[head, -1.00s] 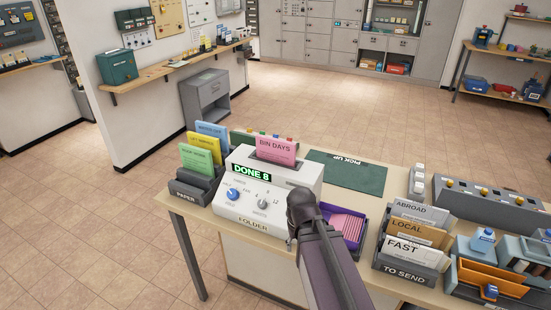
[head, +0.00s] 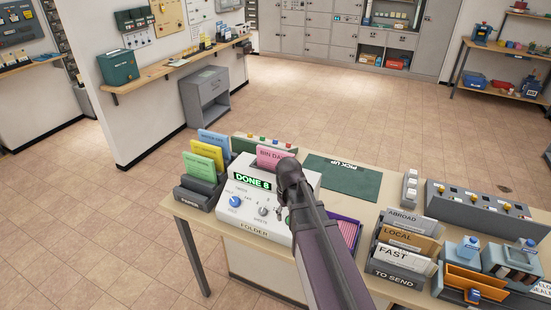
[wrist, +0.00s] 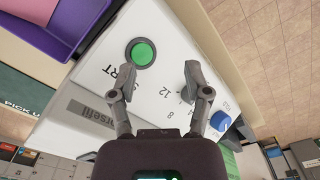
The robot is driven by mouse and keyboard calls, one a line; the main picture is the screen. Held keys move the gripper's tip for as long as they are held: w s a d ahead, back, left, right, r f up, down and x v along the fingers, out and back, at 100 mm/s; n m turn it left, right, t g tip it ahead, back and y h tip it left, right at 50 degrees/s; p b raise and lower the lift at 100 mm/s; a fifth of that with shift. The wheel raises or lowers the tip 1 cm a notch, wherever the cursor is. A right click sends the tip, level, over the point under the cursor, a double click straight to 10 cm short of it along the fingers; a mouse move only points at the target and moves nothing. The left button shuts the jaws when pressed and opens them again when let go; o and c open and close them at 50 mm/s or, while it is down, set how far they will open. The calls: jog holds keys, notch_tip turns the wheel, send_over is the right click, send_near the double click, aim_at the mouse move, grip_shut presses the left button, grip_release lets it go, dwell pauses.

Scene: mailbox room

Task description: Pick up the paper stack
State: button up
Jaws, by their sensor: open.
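My gripper (wrist: 153,82) is open and empty above the white folder machine (wrist: 155,25), with a finger on each side of the area by its green START button (wrist: 141,53). In the head view my arm mostly hides the gripper. The folder (head: 249,216) reads "DONE 8". A pink "BIN DAYS" paper stack (head: 268,157) stands upright in the slot at its back, partly behind my arm. Pink striped papers (head: 346,231) lie in a purple tray (head: 358,240) right of the folder, partly hidden. The tray's edge also shows in the wrist view (wrist: 90,32).
A paper rack (head: 194,197) with blue, yellow and green stacks stands left of the folder. A green pick-up mat (head: 345,181) lies empty behind the tray. A "TO SEND" rack (head: 400,277) and a grey switch box (head: 480,215) stand to the right.

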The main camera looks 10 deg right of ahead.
aim_at(275, 158)
jog(key=w+r+n+p, duration=0.2)
jog(key=w+r+p, duration=0.4)
jog(key=w+r, duration=0.1)
jog(key=w+r+n+p, duration=0.3)
jog(key=w+r+p, duration=0.4)
jog(key=w+r+n+p, duration=0.2)
jog(key=w+r+p, duration=0.4)
jog(key=w+r, duration=0.1)
jog(key=shift+a+r+n+p, duration=0.15)
jog(key=shift+a+n+p, duration=0.15)
jog(key=shift+p, duration=0.1)
notch_tip(275, 158, down, 9)
jog(key=b, duration=0.8)
jog(key=shift+r+b, duration=0.2)
jog(key=shift+b, duration=0.15)
jog(key=shift+f, duration=0.1)
jog(key=f+b, duration=0.3)
jog(key=shift+s+d+f, duration=0.15)
jog(key=shift+s+d, duration=0.15)
jog(key=shift+f+b, duration=0.9)
jog(key=shift+b, duration=0.2)
jog(key=shift+c, duration=0.2)
